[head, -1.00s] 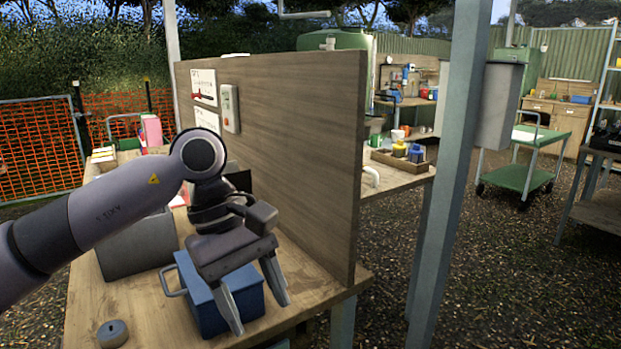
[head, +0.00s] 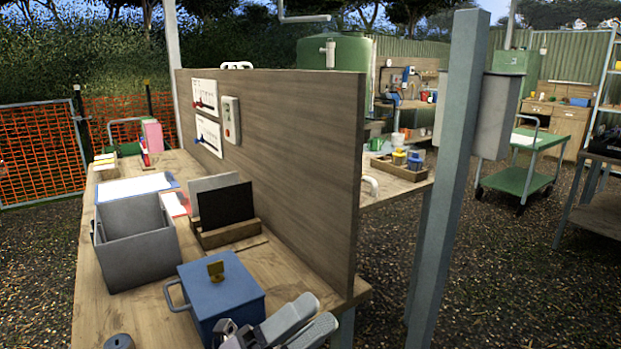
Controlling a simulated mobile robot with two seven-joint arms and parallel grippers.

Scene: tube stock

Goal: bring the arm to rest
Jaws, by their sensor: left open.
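My left gripper (head: 315,313) shows at the bottom edge of the head view, low at the near end of the wooden bench (head: 140,305). Its two grey fingers point up and to the right, apart, with nothing seen between them. The gripper overlaps the lower right corner of the blue lidded box (head: 232,296) in the picture; I cannot tell whether they touch. The rest of my left arm is out of the frame. My right gripper is not in view.
A grey open bin (head: 137,257) stands left of the blue box, and a wooden holder with a dark panel (head: 227,207) stands behind. A tall wooden partition (head: 290,150) closes the bench's right side. A dark round piece (head: 118,341) lies at front left.

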